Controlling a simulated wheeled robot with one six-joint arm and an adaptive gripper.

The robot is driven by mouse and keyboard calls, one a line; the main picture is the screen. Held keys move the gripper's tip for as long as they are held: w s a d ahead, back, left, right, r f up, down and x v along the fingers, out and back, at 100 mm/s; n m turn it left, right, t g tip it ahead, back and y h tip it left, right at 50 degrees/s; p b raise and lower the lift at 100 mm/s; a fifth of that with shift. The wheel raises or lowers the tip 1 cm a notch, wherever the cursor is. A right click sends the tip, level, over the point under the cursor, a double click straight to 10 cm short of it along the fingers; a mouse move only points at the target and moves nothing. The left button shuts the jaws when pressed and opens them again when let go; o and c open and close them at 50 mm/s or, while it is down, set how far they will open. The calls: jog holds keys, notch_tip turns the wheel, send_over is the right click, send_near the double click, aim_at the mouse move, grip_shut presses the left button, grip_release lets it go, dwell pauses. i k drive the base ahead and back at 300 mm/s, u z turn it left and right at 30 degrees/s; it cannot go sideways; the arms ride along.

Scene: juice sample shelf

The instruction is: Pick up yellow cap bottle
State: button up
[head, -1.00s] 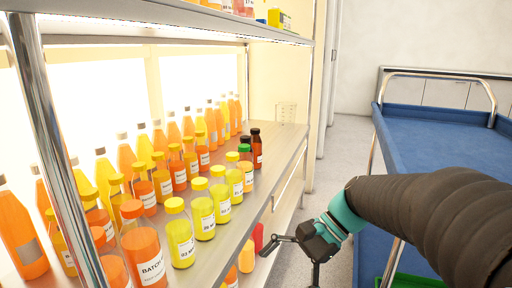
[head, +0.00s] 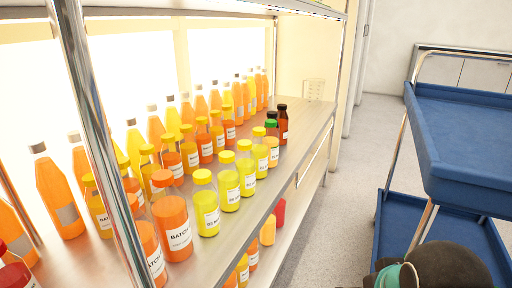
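Several yellow cap bottles with yellow juice and white labels stand upright in a row along the shelf's front edge. The nearest yellow cap bottle (head: 206,204) is at the front, with another yellow cap bottle (head: 228,181) just behind it. More yellow-capped bottles holding orange juice, such as one orange-filled bottle (head: 172,160), stand in the row to the left. My gripper is out of view; only part of my arm shows at the bottom right, well away from the bottles.
A front post (head: 98,140) stands before the bottles. A blue cart (head: 465,140) stands right; floor (head: 345,190) between is clear.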

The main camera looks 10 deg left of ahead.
aim_at(204, 194)
jog(key=z, duration=1.1)
jog(key=k, duration=0.8)
jog(key=u, duration=1.65)
